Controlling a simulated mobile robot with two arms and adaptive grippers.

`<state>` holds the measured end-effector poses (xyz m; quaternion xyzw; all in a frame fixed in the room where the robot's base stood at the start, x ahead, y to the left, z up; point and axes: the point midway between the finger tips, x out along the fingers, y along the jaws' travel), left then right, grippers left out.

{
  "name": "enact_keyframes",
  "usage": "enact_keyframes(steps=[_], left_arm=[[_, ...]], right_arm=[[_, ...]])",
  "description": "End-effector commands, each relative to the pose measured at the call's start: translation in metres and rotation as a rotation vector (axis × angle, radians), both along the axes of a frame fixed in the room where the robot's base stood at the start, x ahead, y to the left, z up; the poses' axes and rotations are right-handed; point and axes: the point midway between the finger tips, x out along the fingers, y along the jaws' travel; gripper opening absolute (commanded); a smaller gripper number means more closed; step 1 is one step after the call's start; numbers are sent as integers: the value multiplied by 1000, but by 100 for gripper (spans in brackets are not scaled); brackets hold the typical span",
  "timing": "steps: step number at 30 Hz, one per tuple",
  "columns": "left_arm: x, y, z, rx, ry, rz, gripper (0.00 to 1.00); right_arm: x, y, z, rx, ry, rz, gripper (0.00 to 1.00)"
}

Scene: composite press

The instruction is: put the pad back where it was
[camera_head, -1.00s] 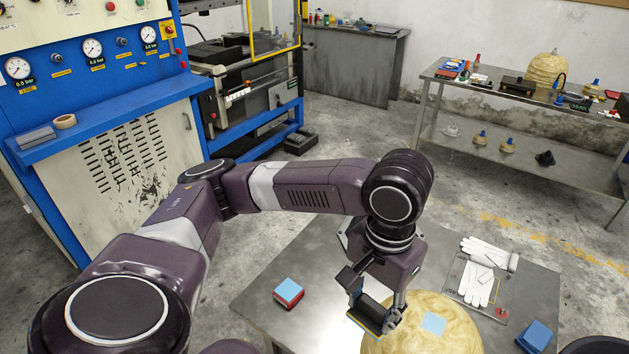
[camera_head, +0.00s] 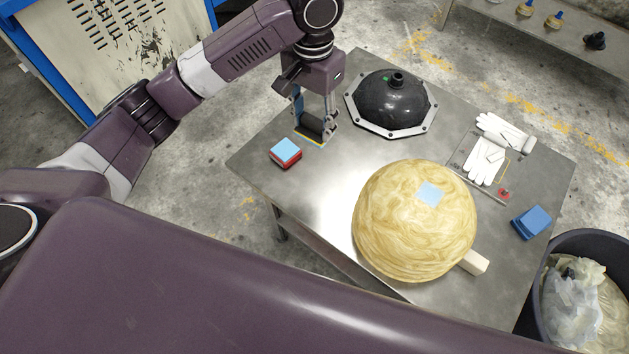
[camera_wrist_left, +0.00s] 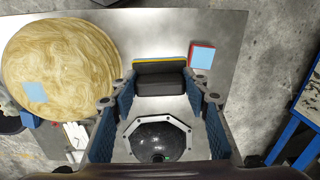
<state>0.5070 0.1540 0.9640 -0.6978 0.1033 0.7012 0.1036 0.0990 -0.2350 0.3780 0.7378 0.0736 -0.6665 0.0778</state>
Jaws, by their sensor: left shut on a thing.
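The pad, a black block with a yellow lower edge (camera_head: 311,127), is held in my left gripper (camera_head: 315,120). It sits over the left part of the metal table, just right of and behind a small red block with a light blue top (camera_head: 285,152). In the left wrist view the pad (camera_wrist_left: 160,78) spans between the blue-lined fingers (camera_wrist_left: 160,88). Its underside is close to the table top; I cannot tell whether it touches. My right gripper is not in view.
A tan fibrous dome (camera_head: 415,235) with a light blue square stands at the table's front. A black dome with a pale flange (camera_head: 390,103) lies behind. White gloves (camera_head: 490,150), a blue block (camera_head: 531,222) and a bin (camera_head: 535,305) are at the right.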

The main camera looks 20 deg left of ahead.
Motion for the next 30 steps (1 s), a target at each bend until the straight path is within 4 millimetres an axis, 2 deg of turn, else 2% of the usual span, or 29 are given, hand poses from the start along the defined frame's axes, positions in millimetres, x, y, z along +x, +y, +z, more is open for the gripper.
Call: enact_keyframes(steps=[1,5,8,21,30], left_arm=[[5,-3,-11,-2,3,-19,15],[11,-4,-25,-2,1,-50,15],[12,-4,-42,1,3,-55,15],[11,-4,-154,1,1,-54,15],[11,-4,-186,0,-1,-56,15]], right_arm=[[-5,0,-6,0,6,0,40],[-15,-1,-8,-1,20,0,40],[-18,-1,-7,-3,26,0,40],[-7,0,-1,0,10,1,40],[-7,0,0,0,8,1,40]])
